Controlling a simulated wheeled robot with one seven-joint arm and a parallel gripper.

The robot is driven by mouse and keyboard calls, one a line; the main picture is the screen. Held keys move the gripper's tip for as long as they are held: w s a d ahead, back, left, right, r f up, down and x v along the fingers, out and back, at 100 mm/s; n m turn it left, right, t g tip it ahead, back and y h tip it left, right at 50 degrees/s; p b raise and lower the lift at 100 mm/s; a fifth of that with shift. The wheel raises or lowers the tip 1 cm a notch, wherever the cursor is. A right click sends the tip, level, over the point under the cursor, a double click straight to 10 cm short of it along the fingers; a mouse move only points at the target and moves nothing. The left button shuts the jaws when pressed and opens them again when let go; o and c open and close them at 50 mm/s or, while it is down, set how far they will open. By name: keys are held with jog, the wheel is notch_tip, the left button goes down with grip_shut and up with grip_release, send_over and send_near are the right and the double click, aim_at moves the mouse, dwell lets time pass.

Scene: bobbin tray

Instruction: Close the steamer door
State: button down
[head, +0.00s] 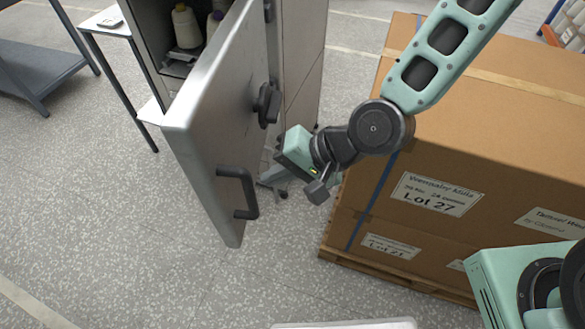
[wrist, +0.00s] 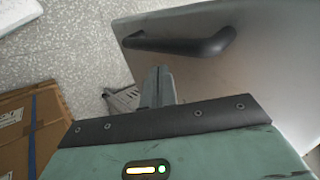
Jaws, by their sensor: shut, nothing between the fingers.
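The steamer door (head: 205,120) is a thick brushed-metal panel standing wide open, swung out toward me. It has a dark bar handle (head: 249,194) low on its face and a dark latch knob (head: 267,104) higher up. The steamer (head: 297,60) behind it is a metal cabinet with its opening partly showing at left. My gripper (head: 268,178) is shut and empty, to the right of the door's outer face near the handle. In the wrist view the shut fingers (wrist: 157,86) point toward the door (wrist: 265,70), with the handle (wrist: 190,44) beyond them. I cannot tell if they touch the door.
Cones of thread (head: 186,27) stand inside the steamer. Large cardboard boxes (head: 480,130) on a wooden pallet (head: 345,262) stand close at right, leaving a narrow gap to the door. A small white table (head: 105,22) stands at left. The speckled floor in front is clear.

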aim_at(230, 185)
jog(key=shift+w+a+f+p, duration=0.2)
jog(key=shift+a+f, duration=0.1)
jog(key=shift+a, duration=0.7)
jog(key=shift+w+a+f+p, duration=0.15)
jog(key=shift+a+f, duration=0.2)
jog(key=shift+a, duration=0.6)
jog(key=shift+w+a+f+p, duration=0.1)
jog(key=shift+a+f+p, duration=0.15)
jog(key=shift+a, duration=0.75)
